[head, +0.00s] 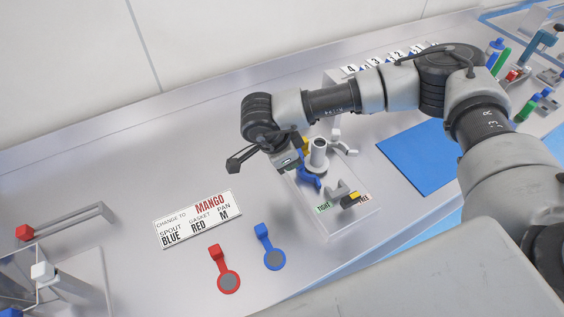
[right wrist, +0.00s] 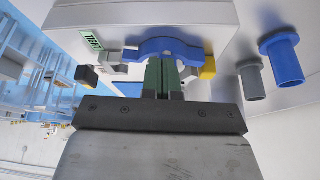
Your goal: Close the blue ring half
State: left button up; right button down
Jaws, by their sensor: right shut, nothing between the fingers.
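The blue ring half (head: 309,180) shows beside an upright grey pipe (head: 318,153) on a pale fixture plate (head: 345,222). In the right wrist view the blue ring half (right wrist: 166,46) lies across the front of my fingers as a wide curved piece. My right gripper (right wrist: 163,62) is shut, its two green fingers together and empty. The tips are at or very near the blue half's middle; contact cannot be told. In the head view my right gripper (head: 288,162) partly covers the fixture. My left gripper is not in view.
A TIGHT label (head: 323,209) and a yellow-and-black handle (head: 350,200) are at the plate's front. A sign (head: 198,219), a red gasket (head: 228,281) and a blue gasket (head: 274,260) lie to the left. A blue mat (head: 418,158) lies right. The left bench middle is clear.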

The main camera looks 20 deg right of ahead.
jog(key=shift+s+d+n+t+b, duration=0.35)
jog(key=shift+d+n+b, duration=0.15)
jog(key=shift+n+b, duration=0.25)
